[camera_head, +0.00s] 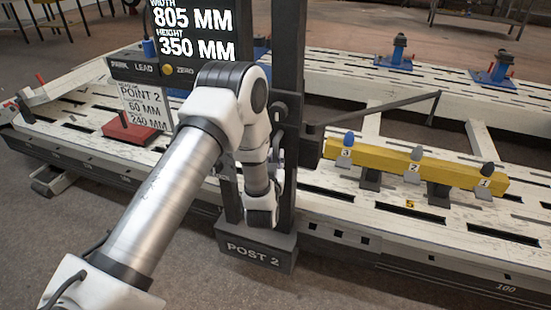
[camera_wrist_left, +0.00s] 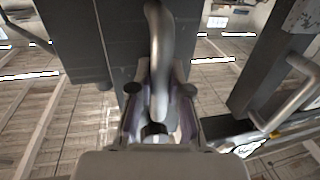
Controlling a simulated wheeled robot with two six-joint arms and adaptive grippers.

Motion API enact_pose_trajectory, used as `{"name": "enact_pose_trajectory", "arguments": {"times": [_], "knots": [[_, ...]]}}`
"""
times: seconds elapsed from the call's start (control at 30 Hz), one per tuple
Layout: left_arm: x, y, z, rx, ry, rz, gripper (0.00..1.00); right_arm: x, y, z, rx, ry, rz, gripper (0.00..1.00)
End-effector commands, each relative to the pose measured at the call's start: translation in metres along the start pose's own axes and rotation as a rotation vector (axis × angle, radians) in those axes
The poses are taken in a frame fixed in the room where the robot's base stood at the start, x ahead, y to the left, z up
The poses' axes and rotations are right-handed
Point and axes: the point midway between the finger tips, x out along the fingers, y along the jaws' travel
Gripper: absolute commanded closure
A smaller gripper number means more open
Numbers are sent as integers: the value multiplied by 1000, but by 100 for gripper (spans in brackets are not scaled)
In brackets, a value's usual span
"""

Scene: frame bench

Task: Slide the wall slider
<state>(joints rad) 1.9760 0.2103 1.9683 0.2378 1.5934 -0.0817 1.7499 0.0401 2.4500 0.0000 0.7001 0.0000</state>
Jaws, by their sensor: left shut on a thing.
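The dark upright post (camera_head: 291,50) stands on a block marked POST 2 (camera_head: 258,250). My left gripper (camera_head: 264,208) is at the front of this post in the head view, low down, with its fingertips mostly hidden. In the left wrist view my left gripper (camera_wrist_left: 160,112) is shut on a curved grey bar handle (camera_wrist_left: 159,45). The handle stands in front of a dark upright panel (camera_wrist_left: 122,35). I cannot tell clearly which part is the wall slider; the gripped handle seems to belong to it. My right gripper is not in view.
A sign (camera_head: 193,32) reads 805 MM and 350 MM. A yellow beam (camera_head: 387,166) with numbered clamps lies right of the post on the white slotted bench (camera_head: 345,207). A red block (camera_head: 131,134) sits at left. Blue fixtures (camera_head: 398,58) stand behind.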

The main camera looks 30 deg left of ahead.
Motion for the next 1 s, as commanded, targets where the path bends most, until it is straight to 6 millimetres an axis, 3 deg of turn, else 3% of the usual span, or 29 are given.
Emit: {"name": "enact_pose_trajectory", "arguments": {"times": [0.03, 0.1, 0.47, 0.57, 0.9, 1.0], "knots": [[0, 0, 1, 0, -2, 0, 76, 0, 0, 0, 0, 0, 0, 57], [0, 0, 1, 1, -2, 0, 57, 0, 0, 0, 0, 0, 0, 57], [-5, 0, 2, 1, -4, 1, 57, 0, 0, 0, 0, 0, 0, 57], [-19, 1, 2, 2, -6, 2, 57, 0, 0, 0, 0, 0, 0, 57], [-102, 1, 2, 4, -6, 3, 57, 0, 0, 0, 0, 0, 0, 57], [-115, 0, 2, 3, -5, 1, 57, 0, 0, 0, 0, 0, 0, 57]]}}
